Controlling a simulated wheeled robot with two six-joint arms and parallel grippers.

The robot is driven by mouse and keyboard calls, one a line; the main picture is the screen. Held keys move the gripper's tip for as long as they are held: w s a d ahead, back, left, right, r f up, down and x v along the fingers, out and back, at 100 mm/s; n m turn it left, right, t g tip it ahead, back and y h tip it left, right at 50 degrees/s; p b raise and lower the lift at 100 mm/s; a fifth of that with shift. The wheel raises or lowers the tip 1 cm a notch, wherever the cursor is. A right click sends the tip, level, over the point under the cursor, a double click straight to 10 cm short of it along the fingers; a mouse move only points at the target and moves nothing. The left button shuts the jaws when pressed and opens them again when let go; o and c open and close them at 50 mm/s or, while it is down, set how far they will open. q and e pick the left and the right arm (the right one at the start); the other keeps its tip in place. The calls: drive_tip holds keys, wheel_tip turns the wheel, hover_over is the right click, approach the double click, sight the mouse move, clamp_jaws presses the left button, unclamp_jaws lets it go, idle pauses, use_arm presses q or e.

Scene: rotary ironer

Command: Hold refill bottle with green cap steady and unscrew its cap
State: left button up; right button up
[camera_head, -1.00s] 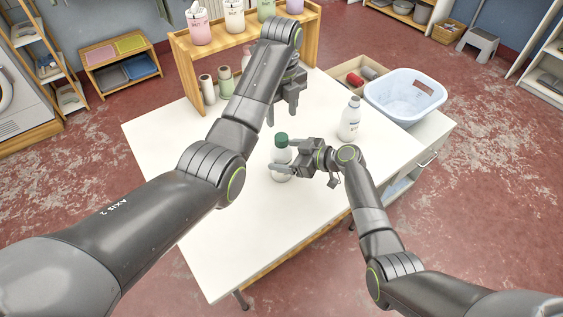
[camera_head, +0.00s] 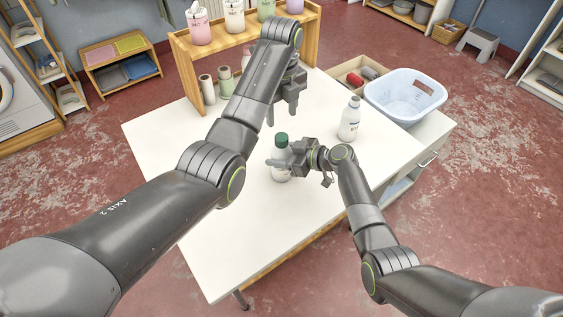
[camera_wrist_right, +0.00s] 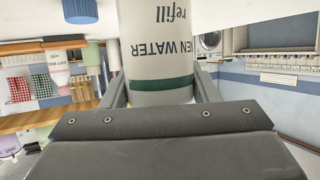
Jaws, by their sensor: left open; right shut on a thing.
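The refill bottle with the green cap (camera_head: 281,140) stands upright on the white table (camera_head: 240,230). Its cap is on. My right gripper (camera_head: 279,161) is shut on the bottle's body from the right, below the cap. In the right wrist view the bottle (camera_wrist_right: 158,45) sits between the two fingers, its label lettering and dark green band upside down. My left gripper (camera_head: 283,108) is open and empty, pointing down above the table, behind and higher than the bottle.
A white bottle (camera_head: 350,120) stands to the right on the table. A light blue basket (camera_head: 404,96) and a wooden box (camera_head: 352,76) are beyond it. A wooden shelf (camera_head: 178,47) with several containers stands at the back. The table's front is clear.

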sight(281, 136)
drive_tip(key=c, duration=0.5)
use_arm(q)
drive_tip(key=m, duration=0.4)
drive_tip(key=shift+m, duration=0.3)
drive_tip(key=shift+f, duration=4)
drive_tip(key=shift+c, duration=0.4)
